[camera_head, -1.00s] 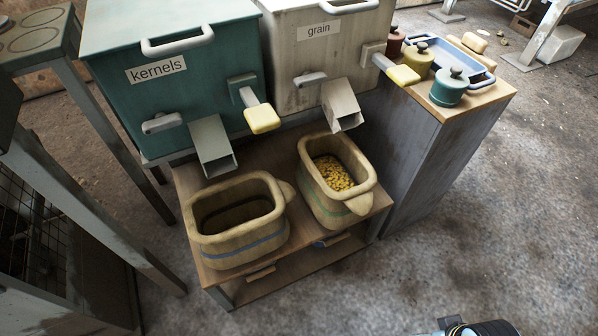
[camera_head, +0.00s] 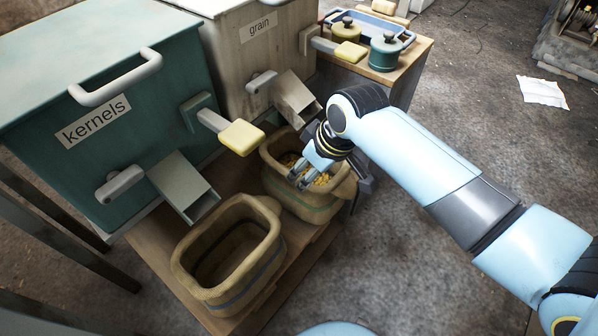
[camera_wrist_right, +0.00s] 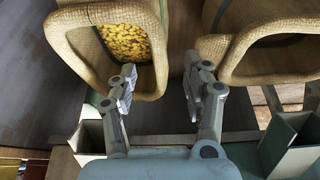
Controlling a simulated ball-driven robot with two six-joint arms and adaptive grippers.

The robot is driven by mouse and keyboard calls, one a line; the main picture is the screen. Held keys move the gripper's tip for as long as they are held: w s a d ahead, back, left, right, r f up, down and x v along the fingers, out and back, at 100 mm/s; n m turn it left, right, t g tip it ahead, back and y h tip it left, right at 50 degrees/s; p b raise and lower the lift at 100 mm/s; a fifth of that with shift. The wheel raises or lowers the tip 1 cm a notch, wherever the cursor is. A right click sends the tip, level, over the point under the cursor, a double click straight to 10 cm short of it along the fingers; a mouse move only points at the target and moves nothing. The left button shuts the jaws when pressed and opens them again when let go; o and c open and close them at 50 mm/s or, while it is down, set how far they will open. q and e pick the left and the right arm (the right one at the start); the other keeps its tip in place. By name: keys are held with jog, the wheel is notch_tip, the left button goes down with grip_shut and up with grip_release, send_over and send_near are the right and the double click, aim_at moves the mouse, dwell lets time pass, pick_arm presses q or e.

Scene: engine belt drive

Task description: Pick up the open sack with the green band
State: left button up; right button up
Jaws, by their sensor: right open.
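The open sack with the green band (camera_head: 283,193) is tan, holds yellow kernels, and stands upright on the wooden stand beneath the grain spout. My right gripper (camera_head: 302,178) reaches over it from the right, fingers pointing down at its opening, partly hiding the far rim and contents. In the right wrist view this sack (camera_wrist_right: 65,48) is at upper left. There my right gripper (camera_wrist_right: 160,85) is open and empty, its left finger overlapping this sack's rim and its right finger near the other sack. I cannot tell whether either finger touches. My left gripper is not in view.
The sack with the blue band (camera_head: 253,278) stands close beside it, open and apparently empty. The kernels spout (camera_head: 185,187) and grain spout (camera_head: 297,97) overhang the stand (camera_head: 160,240). A yellow-ended handle (camera_head: 240,137) juts out close by.

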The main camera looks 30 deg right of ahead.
aim_at(289, 184)
jog(key=w+f+b, duration=0.1)
jog(key=w+f, duration=0.1)
jog(key=f, duration=0.1)
jog(key=shift+w+a+b, duration=0.1)
jog(key=shift+a+b, duration=0.25)
jog(key=shift+a, duration=0.05)
jog(key=shift+b+x, duration=0.45)
jog(key=shift+x, duration=0.6)
jog(key=shift+w+f, duration=0.15)
jog(key=shift+f, duration=0.05)
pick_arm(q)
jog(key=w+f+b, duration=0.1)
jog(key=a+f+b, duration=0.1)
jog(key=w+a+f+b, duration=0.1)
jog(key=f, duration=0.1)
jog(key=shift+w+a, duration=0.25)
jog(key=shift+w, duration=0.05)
pick_arm(e)
jog(key=x, duration=0.4)
jog(key=shift+w+f, duration=0.25)
jog(key=shift+w, duration=0.1)
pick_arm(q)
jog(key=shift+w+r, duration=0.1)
pick_arm(e)
jog(key=shift+f, duration=0.25)
jog(key=shift+c, duration=0.2)
